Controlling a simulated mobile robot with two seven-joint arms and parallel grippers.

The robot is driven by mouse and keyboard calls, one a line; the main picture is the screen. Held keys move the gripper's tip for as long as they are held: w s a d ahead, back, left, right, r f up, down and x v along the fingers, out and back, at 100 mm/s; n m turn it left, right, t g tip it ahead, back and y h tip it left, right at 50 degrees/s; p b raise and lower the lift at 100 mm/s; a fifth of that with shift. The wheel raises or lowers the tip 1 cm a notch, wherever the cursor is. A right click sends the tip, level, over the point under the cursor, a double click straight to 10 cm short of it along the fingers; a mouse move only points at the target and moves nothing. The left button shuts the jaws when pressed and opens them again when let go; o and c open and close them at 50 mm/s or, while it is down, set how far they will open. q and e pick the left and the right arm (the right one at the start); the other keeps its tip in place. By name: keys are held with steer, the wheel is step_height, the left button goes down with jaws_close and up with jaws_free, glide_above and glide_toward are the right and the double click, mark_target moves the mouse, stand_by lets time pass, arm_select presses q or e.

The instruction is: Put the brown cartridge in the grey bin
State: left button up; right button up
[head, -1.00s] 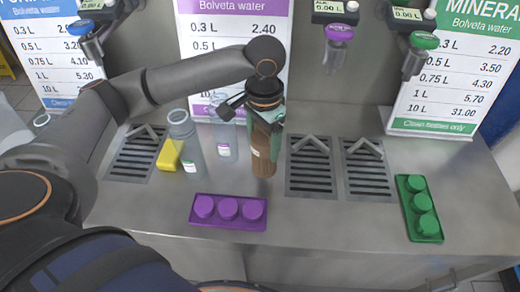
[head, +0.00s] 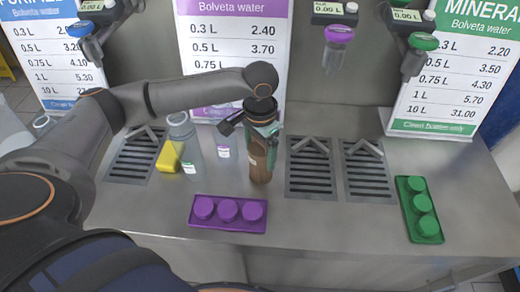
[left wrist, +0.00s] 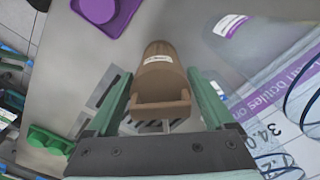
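The brown cartridge (head: 260,160) stands roughly upright at the middle of the metal counter, with a white label low on its side. My left gripper (head: 264,132) comes at it from above, its green fingers around the cartridge's upper part. In the left wrist view, the cartridge (left wrist: 160,75) lies between the two fingers (left wrist: 161,72), handle end towards the camera. The fingertips are very close to its sides; I cannot tell whether they touch. No grey bin shows, and my right gripper is not in view.
Clear bottles (head: 188,145) and a yellow block (head: 169,156) stand left of the cartridge. A purple tray of caps (head: 228,227) lies in front, and a green one (head: 420,210) at the right. Drain grates (head: 312,178) are right of the cartridge; price boards (head: 236,40) stand behind.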

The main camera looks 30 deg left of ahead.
arm_select(q)
steer(key=shift+o, duration=0.8)
